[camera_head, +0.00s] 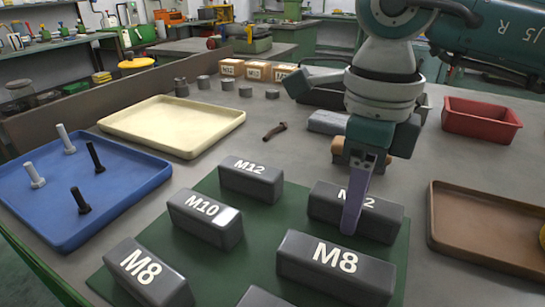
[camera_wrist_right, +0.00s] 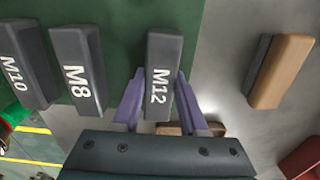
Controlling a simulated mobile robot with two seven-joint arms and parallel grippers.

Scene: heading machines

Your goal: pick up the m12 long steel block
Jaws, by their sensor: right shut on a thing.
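The long M12 steel block (camera_head: 375,222) is dark grey with white lettering and lies at the right of the green mat (camera_head: 222,262). My right gripper (camera_head: 352,215) comes down over it from above, and one purple finger hides part of its label. In the right wrist view, the two purple fingers (camera_wrist_right: 163,112) are shut on the M12 block (camera_wrist_right: 164,60), one on each long side. It appears to be at mat level; I see no clear gap beneath it. A shorter M12 block (camera_head: 250,183) lies further left. My left gripper is not in view.
A long M8 block (camera_head: 335,270) lies just in front of the held one. M10 (camera_head: 205,220) and short M8 (camera_head: 150,275) blocks lie left. Blue (camera_head: 125,205), cream (camera_head: 175,120), brown (camera_head: 470,245) and red (camera_head: 480,118) trays surround the mat. A wood-and-grey object (camera_wrist_right: 280,70) lies nearby.

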